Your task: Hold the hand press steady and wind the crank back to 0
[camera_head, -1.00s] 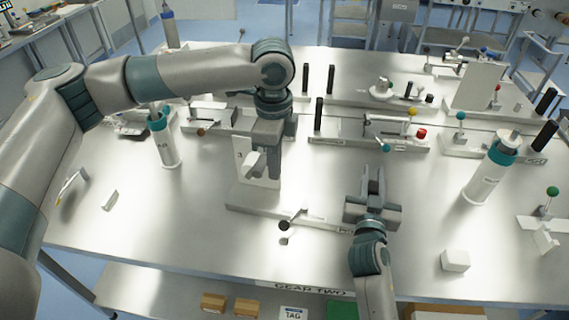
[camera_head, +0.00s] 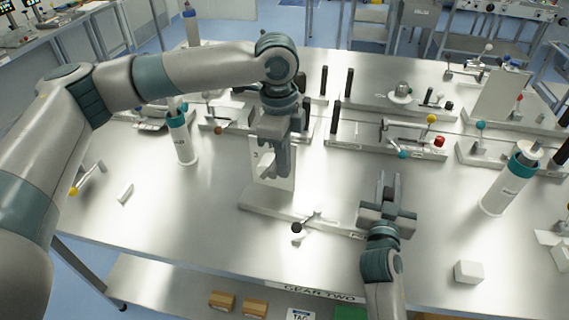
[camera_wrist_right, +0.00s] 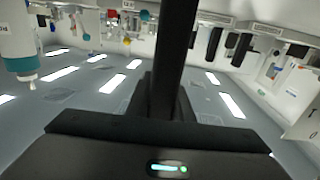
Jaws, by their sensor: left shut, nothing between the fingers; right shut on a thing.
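The hand press has a white upright plate (camera_head: 272,172) on a long pale base (camera_head: 262,202), near the front middle of the table. A crank with a dark knob (camera_head: 297,228) lies low at the front of the base. My left gripper (camera_head: 283,165) points down, shut and empty, close by the plate; I cannot tell whether it touches. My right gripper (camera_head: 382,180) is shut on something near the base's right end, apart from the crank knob. What it holds is hidden. In the right wrist view its dark fingers (camera_wrist_right: 177,60) cross the middle.
A white bottle with a teal collar (camera_head: 183,145) stands at left, and a larger one (camera_head: 507,185) at right. A white block (camera_head: 469,272) lies front right. Several fixtures with levers and dark posts (camera_head: 348,88) fill the back. The front left tabletop is mostly clear.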

